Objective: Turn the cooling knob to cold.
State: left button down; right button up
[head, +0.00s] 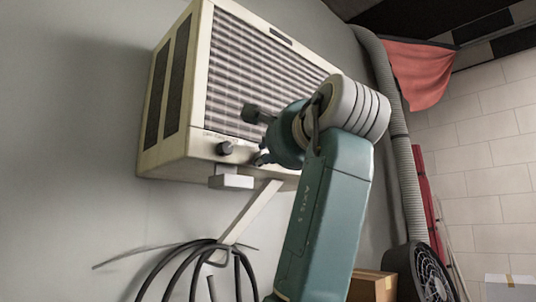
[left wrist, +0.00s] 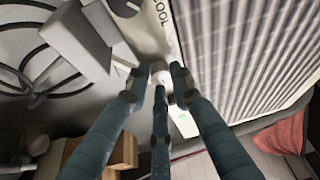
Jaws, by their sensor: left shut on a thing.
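The cream air conditioner (head: 172,154) is on the grey wall in the head view. A dark knob (head: 225,149) sits on its lower front strip, under small lettering. My left gripper (head: 260,138) is at this strip, right of that knob. In the left wrist view its three fingers (left wrist: 160,84) are closed around a small pale round part (left wrist: 159,68), which looks like the cooling knob. It is near the "COOL" lettering (left wrist: 159,14). The fingers and wrist hide this knob in the head view, and its pointer setting cannot be read. My right gripper is not in view.
A grey block and bracket (head: 232,182) stick out below the unit. Black cables (head: 190,262) hang in loops beneath it. A ribbed hose (head: 408,185), a red cloth (head: 418,72), a fan (head: 432,276) and a cardboard box (head: 372,287) are to the right.

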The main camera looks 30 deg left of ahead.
pick_arm(q)
jog(key=shift+s+r, duration=0.1)
jog(key=shift+r, duration=0.1)
dwell(0.3)
jog(key=c, duration=1.8)
grip_release()
jog(key=shift+a+f, duration=0.1)
jog(key=v, duration=1.2)
